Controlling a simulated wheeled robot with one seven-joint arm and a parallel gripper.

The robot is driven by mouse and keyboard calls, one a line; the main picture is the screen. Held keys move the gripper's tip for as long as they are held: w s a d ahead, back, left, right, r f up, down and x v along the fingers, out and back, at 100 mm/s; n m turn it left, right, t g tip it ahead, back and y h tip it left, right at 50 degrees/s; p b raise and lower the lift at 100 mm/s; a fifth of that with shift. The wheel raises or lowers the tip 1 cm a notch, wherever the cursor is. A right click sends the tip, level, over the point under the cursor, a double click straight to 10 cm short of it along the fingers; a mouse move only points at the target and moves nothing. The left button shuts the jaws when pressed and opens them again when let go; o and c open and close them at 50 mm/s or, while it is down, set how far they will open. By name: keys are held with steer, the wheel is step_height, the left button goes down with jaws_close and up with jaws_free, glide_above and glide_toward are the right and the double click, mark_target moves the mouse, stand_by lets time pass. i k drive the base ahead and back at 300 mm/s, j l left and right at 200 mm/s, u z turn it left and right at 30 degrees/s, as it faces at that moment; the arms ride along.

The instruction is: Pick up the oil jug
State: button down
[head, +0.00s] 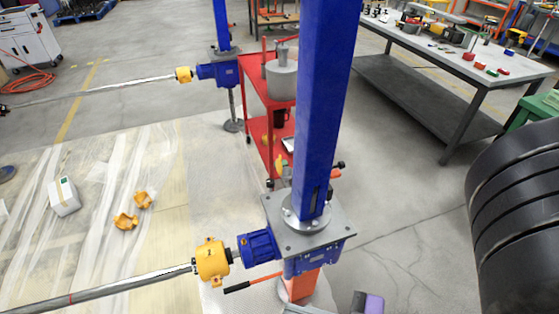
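I cannot tell for certain which thing is the oil jug. A grey round metal container (281,82) with a narrower top stands on the upper shelf of the red cart (257,100), and it may be the jug. The blue column hides part of its right side and of the cart. A small yellow item (281,161) sits low on the cart, too small to make out. My gripper is not in view; a large black ribbed shape at the right edge is probably part of my arm.
A blue screw jack column (322,110) on a grey plate (334,233) stands in front of the cart. Its orange-handled lever (255,282) and a yellow coupling (211,262) with a long shaft extend left. A grey workbench (440,62) holds tools. Floor between column and bench is clear.

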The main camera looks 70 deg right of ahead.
mark_target(292, 54)
steer(key=z, duration=1.85)
steer(key=i+j, duration=0.1)
steer(key=j, duration=1)
steer(key=i+j, duration=0.15)
steer(key=j, duration=0.4)
steer(key=i+j, duration=0.1)
steer(key=j, duration=0.45)
steer(key=j+z, duration=0.45)
steer(key=j, duration=0.35)
steer(key=j+z, duration=0.4)
steer(key=j, duration=0.4)
steer(key=l+z, duration=0.1)
steer(key=z, duration=0.8)
steer(key=k+l, duration=0.05)
